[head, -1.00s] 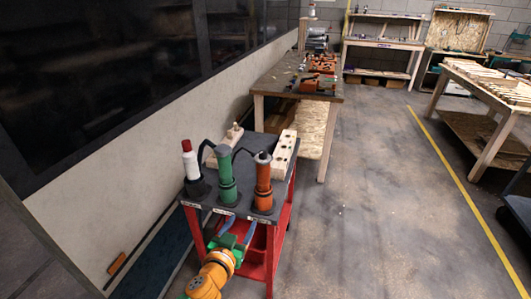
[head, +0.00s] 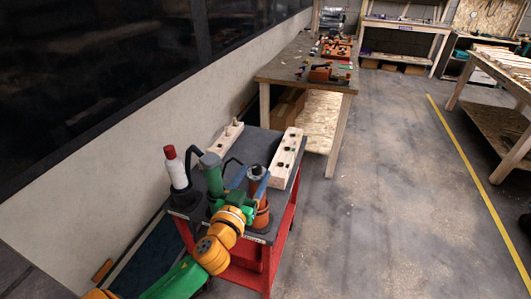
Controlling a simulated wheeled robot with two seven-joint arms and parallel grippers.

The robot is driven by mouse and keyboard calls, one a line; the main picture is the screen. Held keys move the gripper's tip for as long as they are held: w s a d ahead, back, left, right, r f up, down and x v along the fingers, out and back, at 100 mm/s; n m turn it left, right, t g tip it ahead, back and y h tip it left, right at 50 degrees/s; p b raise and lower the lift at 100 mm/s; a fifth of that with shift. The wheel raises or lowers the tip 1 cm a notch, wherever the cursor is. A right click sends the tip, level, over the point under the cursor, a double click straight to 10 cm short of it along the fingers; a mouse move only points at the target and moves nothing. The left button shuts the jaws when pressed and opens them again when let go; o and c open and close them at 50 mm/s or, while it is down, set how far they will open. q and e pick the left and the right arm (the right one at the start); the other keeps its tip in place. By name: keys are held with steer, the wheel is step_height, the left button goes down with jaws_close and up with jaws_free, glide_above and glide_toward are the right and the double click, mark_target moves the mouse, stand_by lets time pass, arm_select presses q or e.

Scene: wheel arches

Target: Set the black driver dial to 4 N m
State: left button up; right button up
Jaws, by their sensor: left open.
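Three upright drivers stand on the dark top of the red trolley (head: 272,141). The left one (head: 176,172) is white with a red top and a dark base. The green driver (head: 212,175) is in the middle. The orange driver (head: 261,217) with a dark top is at the right. I cannot tell which one is the black driver, and no dial scale is readable. My left gripper (head: 250,180) is open, its blue fingers spread in front of the orange driver and partly hiding it. I cannot tell whether they touch it. My right gripper is not in view.
Two pale wooden blocks with holes lie at the back of the trolley, one at left (head: 222,138) and one at right (head: 286,155). A wooden workbench (head: 283,70) with orange tools stands behind. A wall runs along the left. The floor (head: 385,190) at right is clear.

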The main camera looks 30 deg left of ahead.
mark_target(259, 165)
arm_select(q)
steer(key=shift+w+a+r, duration=0.1)
steer(key=shift+w+r, duration=0.15)
steer(key=shift+w, duration=0.15)
steer(key=p+x, duration=0.1)
steer(key=x, duration=0.4)
steer(key=shift+w+f, duration=0.1)
steer(key=shift+f, duration=0.05)
jaws_close()
